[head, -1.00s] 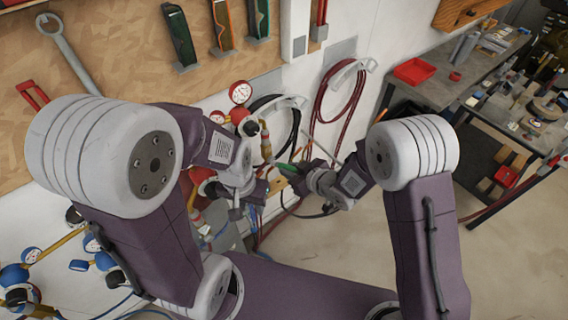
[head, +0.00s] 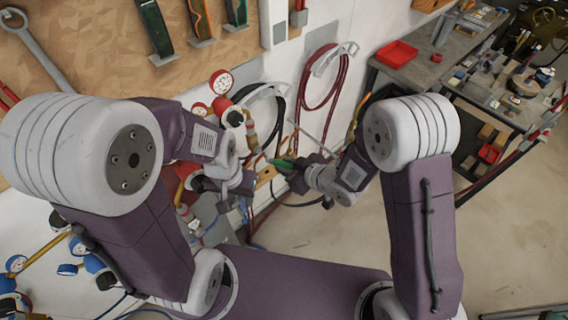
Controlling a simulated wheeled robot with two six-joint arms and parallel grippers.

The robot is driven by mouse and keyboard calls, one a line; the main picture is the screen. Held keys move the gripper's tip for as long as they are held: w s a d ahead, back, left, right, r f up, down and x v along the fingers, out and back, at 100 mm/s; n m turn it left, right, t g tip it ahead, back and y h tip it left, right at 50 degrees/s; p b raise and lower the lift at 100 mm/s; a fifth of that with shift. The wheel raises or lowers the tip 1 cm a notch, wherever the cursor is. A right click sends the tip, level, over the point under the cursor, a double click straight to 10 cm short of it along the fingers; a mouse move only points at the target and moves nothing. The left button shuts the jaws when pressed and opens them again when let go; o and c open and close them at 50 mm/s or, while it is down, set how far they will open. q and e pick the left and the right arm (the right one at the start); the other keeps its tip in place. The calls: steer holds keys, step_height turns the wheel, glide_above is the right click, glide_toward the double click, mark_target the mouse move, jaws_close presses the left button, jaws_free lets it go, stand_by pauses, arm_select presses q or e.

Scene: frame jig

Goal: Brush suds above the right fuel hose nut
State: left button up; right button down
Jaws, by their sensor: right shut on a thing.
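My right gripper (head: 292,169) is shut on a slim green thing (head: 282,162), which looks like the handle of a brush. Its bristle end cannot be made out. It points left, toward a regulator with red gauges (head: 220,83) and brass fittings at the wall. My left gripper (head: 238,186) is just left of the right one, low in front of the regulator. Its fingers are small and partly hidden by my arm, so its opening is unclear. The right fuel hose nut and any suds cannot be picked out.
A red hose (head: 309,100) and a black hose (head: 292,130) hang coiled on the wall. Blue gauges and valves (head: 68,268) stand at lower left. A cluttered workbench (head: 420,65) with a red tray (head: 397,52) is at upper right.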

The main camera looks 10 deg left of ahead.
stand_by(0.5)
steer(key=shift+w+a, duration=0.8)
steer(key=shift+a, duration=0.2)
steer(key=shift+w+a, duration=0.75)
steer(key=shift+a, duration=0.25)
steer(key=shift+w+a, duration=0.8)
steer(key=shift+a, duration=0.2)
steer(key=shift+w+a, duration=0.5)
steer(key=shift+a, duration=0.15)
steer(key=shift+d+p, duration=0.1)
steer(key=shift+p, duration=0.2)
steer(key=w+d, duration=0.1)
steer(key=w+d+p, duration=0.1)
steer(key=w, duration=0.1)
steer(key=shift+d, duration=0.25)
